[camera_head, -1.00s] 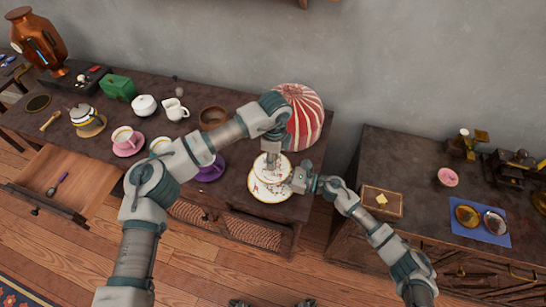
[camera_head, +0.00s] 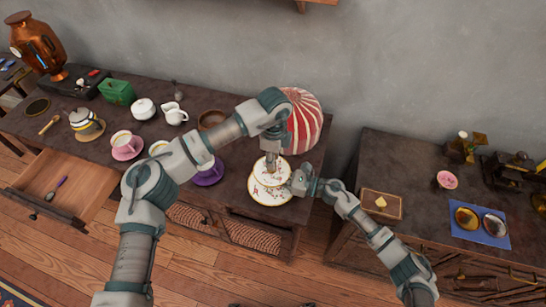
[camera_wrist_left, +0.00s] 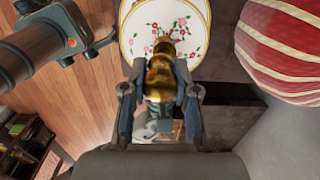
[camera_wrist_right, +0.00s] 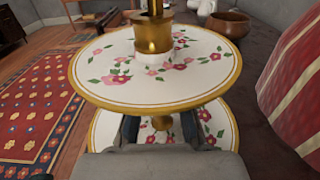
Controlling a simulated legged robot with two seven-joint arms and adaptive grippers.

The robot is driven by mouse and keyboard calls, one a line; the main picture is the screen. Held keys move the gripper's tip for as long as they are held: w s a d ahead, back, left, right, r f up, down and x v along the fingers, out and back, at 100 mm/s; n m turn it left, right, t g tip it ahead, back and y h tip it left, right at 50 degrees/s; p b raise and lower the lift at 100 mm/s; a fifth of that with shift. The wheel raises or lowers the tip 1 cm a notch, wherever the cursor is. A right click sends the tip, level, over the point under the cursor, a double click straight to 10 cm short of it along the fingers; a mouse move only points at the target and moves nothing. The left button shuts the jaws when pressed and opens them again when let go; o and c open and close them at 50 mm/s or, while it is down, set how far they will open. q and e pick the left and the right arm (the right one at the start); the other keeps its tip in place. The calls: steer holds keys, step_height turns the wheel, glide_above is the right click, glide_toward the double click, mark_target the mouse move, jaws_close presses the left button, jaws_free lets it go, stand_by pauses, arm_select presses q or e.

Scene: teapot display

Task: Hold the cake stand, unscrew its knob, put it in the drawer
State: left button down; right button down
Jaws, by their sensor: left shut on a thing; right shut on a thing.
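The cake stand (camera_head: 258,192) has two white, flowered, gold-rimmed tiers and stands at the table's right end. My left gripper (camera_head: 270,152) is above it, pointing down. In the left wrist view its fingers (camera_wrist_left: 163,98) are shut on the gold knob (camera_wrist_left: 160,72). Whether the knob is loose from the stand I cannot tell. My right gripper (camera_head: 294,183) is at the stand's right side. In the right wrist view it is shut on the stand below the upper tier (camera_wrist_right: 195,80), which hides the exact contact. The open drawer (camera_head: 88,200) is at the left.
A spoon (camera_head: 59,183) with a purple handle lies in the drawer. A red-and-white striped dome (camera_head: 302,118) stands close behind the stand. Purple (camera_head: 209,174) and pink (camera_head: 126,147) cups stand left of it. A separate cabinet (camera_head: 410,235) is on the right.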

arm_select(q)
steer(key=shift+r, duration=2)
arm_select(e)
steer(key=shift+s+a, duration=0.1)
steer(key=shift+s, duration=0.05)
steer(key=c, duration=1.1)
jaws_free()
steer(key=shift+o, duration=0.2)
steer(key=v, duration=1.1)
steer(key=shift+d+f, duration=0.1)
steer(key=shift+d, duration=0.45)
